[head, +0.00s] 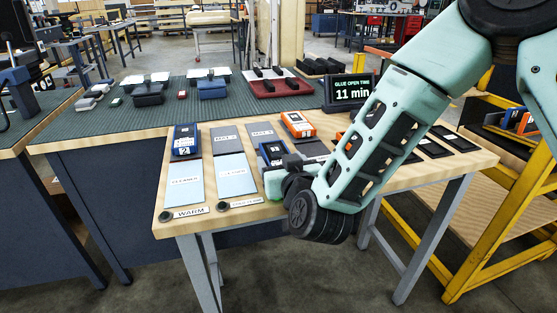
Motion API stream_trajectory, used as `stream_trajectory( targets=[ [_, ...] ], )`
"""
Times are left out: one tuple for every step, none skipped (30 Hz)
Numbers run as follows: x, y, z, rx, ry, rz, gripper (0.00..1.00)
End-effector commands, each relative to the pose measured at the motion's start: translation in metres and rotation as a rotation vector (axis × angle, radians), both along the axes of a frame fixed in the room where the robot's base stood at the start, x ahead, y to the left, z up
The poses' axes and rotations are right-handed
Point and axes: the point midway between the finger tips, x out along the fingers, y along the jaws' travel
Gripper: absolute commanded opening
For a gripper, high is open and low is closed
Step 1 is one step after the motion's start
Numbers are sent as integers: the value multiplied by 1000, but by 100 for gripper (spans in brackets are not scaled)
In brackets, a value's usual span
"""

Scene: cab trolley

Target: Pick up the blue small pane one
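A blue block (272,152) with a white label lies on the wooden table, just beyond my gripper. Its label is too small to read and its near part is partly covered. A second blue block (186,139), marked 2, lies at the table's back left on a grey mat. I cannot read which one is named small pane one. My gripper (275,182) is low over the table's front middle, close to the nearer blue block. Its fingers are small and partly hidden by my wrist, so I cannot tell whether they are open, or whether they touch anything.
An orange block (297,124) lies behind the nearer blue block. Light blue sheets (182,184) and a WARM sign (187,212) lie on the left. A display (350,92) reads glue open time 11 min. A yellow-framed trolley (480,225) stands at right.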

Motion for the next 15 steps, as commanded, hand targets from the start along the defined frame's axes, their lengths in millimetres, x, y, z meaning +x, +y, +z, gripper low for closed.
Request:
stream_trajectory(
  targets=[
    [0, 0, 0, 0, 0, 0, 54],
    [0, 0, 0, 0, 0, 0, 46],
    [0, 0, 0, 0, 0, 0, 35],
    [0, 0, 0, 0, 0, 0, 28],
    [0, 0, 0, 0, 0, 0, 28],
    [0, 0, 1, 1, -2, 0, 28],
    [0, 0, 1, 1, -2, 0, 28],
    [0, 0, 1, 1, -2, 0, 28],
    [0, 0, 1, 1, -2, 0, 28],
    [0, 0, 1, 1, -2, 0, 28],
    [0, 0, 1, 1, -2, 0, 28],
    [0, 0, 2, 1, -2, 0, 28],
    [0, 0, 4, 1, -3, 0, 28],
    [0, 0, 7, 1, -3, 0, 28],
    [0, 0, 11, 1, -4, 1, 28]
  ],
)
